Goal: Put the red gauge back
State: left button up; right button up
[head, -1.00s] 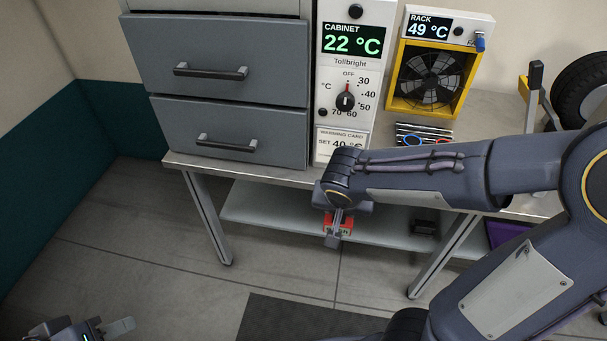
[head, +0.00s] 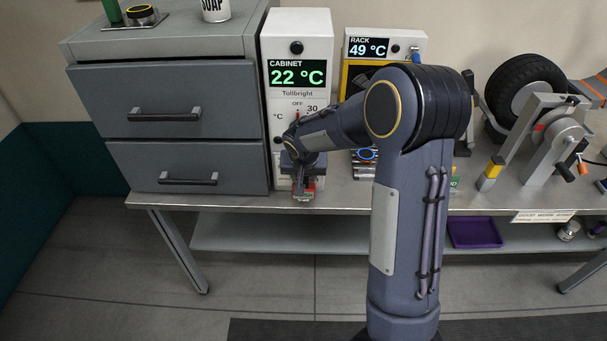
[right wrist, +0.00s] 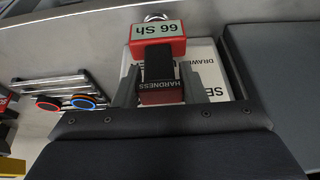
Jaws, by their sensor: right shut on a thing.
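The red gauge (right wrist: 158,42) has a display reading "66 Sh" and a dark block lettered "HARDNESS" between the fingers. My right gripper (right wrist: 158,83) is shut on it in the right wrist view. In the head view the right gripper (head: 301,186) holds the red gauge (head: 304,197) low in front of the Tollbright cabinet unit (head: 297,25), near the bench's front edge. Whether the gauge touches the bench is unclear. My left gripper is out of view.
A grey drawer unit (head: 165,95), both drawers shut, stands left of the cabinet unit. Tools with red and blue rings (right wrist: 66,103) lie beside the gauge. A tyre (head: 524,88) and clamp (head: 548,135) stand right. A purple tray (head: 475,233) sits on the lower shelf (head: 345,234).

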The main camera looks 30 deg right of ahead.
jog(key=shift+w+d+f, duration=0.1)
jog(key=shift+w+f, duration=0.05)
jog(key=shift+f, duration=0.55)
jog(key=shift+f, duration=0.2)
jog(key=o, duration=0.9)
jog(key=shift+r, duration=0.1)
